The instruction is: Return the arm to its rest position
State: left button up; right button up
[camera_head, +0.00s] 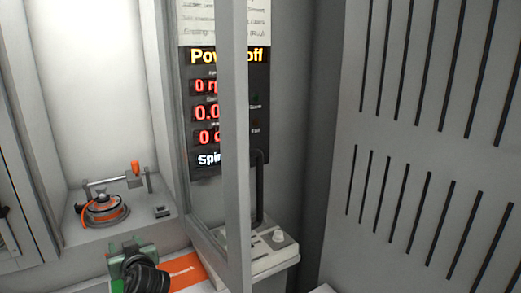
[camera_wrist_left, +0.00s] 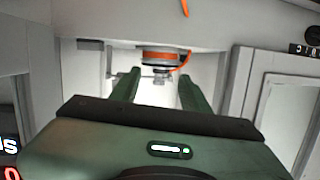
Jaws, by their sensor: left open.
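The hub motor (camera_head: 104,208), a round grey and orange part with an orange cable, sits on the floor of the open test cabinet at the left. A clamp bar with an orange handle (camera_head: 136,168) stands just behind it. My left gripper (camera_head: 130,250), green with a black wrist, is at the bottom, in front of and below the cabinet opening. In the left wrist view my left gripper (camera_wrist_left: 158,78) has its two fingers apart with nothing between them. The motor (camera_wrist_left: 162,58) shows beyond the fingertips, apart from them. My right gripper is in neither view.
A grey door frame (camera_head: 235,130) stands upright in front of the display panel (camera_head: 208,125), which reads "Power off". A control box (camera_head: 262,253) is below it. A slotted grey panel (camera_head: 430,120) fills the right. An orange label (camera_head: 186,271) lies beside my gripper.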

pick_arm(q)
jog(key=s+d+f+m+g+h, duration=0.2)
jog(key=s+f, duration=0.5)
jog(key=s, duration=0.1)
jog(key=s+d+f+m+g+h, duration=0.1)
jog(key=s+d+f+h, duration=0.15)
jog(key=s+f, duration=0.45)
jog(key=s+d+f+m+g+h, duration=0.2)
jog(key=s+d, duration=0.2)
jog(key=s, duration=0.4)
jog(key=s+d+f+m+g+h, duration=0.15)
jog(key=s+d, duration=0.25)
jog(key=s, duration=0.5)
jog(key=s+d+f+m+g+h, duration=0.2)
jog(key=s+d+m, duration=0.15)
jog(key=s, duration=0.45)
notch_tip(320, 180, down, 24)
jog(key=s+a+f+g, duration=0.2)
jog(key=s+f, duration=1.6)
jog(key=shift+s+a+n+p, duration=0.15)
jog(key=shift+a+n+p, duration=0.15)
jog(key=shift+a+p, duration=0.15)
